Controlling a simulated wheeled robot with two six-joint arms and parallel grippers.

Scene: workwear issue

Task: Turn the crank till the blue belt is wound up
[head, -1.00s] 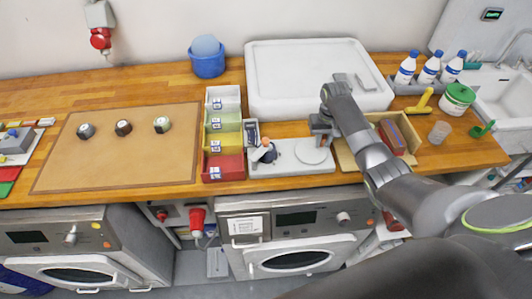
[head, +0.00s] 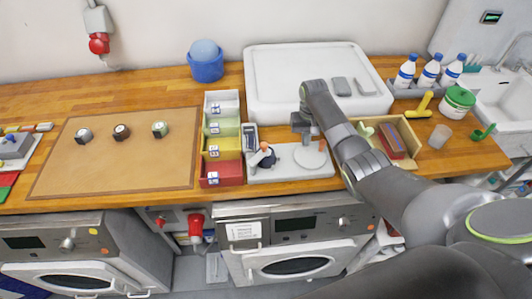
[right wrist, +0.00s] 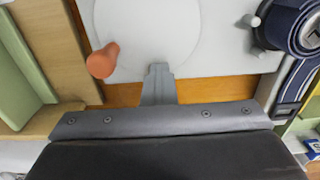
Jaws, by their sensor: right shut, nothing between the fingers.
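The crank device is a light grey base plate (head: 285,177) on the wooden counter. It bears a round pale disc (head: 308,156), which fills the top of the right wrist view (right wrist: 150,30). An orange crank knob (right wrist: 102,61) stands at the disc's edge. The dark blue belt (right wrist: 291,30) is coiled at the right of the right wrist view, with a strip running down from it. In the head view the coil is a dark shape (head: 267,158). My right gripper (right wrist: 158,72) is shut and empty by the disc's edge, apart from the knob. My left gripper is out of view.
Coloured bins (head: 222,172) stand left of the device. A wooden tray (head: 412,135) with a dark red item is to the right. A large white box (head: 285,75) stands behind. Bottles (head: 430,70) and a yellow-handled tool (head: 424,104) are further right. A brown mat (head: 100,170) lies left.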

